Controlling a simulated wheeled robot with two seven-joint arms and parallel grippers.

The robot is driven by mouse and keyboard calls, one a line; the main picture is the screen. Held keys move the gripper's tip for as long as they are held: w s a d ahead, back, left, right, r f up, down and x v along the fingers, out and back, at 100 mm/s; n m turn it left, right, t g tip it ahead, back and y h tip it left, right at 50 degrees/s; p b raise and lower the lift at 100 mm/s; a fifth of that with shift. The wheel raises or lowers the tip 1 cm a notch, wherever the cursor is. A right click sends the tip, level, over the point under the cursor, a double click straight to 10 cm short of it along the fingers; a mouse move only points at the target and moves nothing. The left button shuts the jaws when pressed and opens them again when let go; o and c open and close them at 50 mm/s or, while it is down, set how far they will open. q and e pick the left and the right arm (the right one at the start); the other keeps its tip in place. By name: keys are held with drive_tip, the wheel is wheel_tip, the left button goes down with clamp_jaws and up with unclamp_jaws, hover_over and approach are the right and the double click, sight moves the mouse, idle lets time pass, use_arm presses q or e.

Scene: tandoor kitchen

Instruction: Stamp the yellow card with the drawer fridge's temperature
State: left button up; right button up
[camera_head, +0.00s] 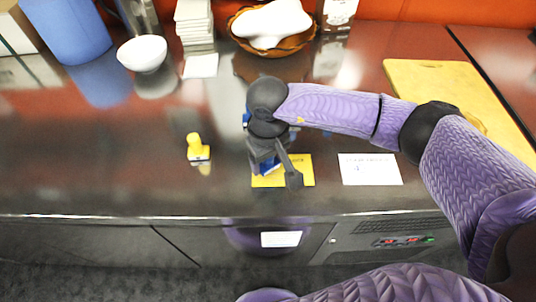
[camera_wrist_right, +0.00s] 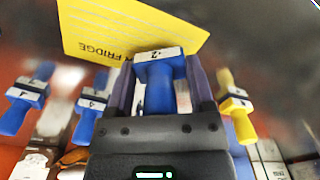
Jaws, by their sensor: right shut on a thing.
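My right gripper (camera_head: 272,163) is shut on a blue stamp (camera_wrist_right: 158,88) with a white labelled block that seems to read "2", perhaps with a minus. The stamp is at the yellow card (camera_head: 300,172), which lies near the counter's front edge; the gripper hides part of the card. In the right wrist view the yellow card (camera_wrist_right: 110,35) shows the word "FRIDGE" upside down beyond the stamp. I cannot tell whether stamp and card touch. Red digits on the front panel (camera_head: 400,241) below the counter are too small to read. My left gripper is out of view.
A yellow stamp (camera_head: 198,150) stands left of the card. Other blue stamps (camera_wrist_right: 88,108) show in the wrist view. A white card (camera_head: 370,169) lies to the right. A cutting board (camera_head: 435,85), a bowl (camera_head: 142,53) and a basket (camera_head: 240,42) stand farther back.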

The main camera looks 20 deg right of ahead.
drive_tip(key=shift+f+b, duration=0.5)
drive_tip(key=shift+f, duration=0.05)
idle(0.8)
idle(1.0)
idle(0.4)
drive_tip(key=shift+r+p, duration=1.85)
drive_tip(key=shift+r, duration=1.7)
drive_tip(key=shift+f, duration=0.1)
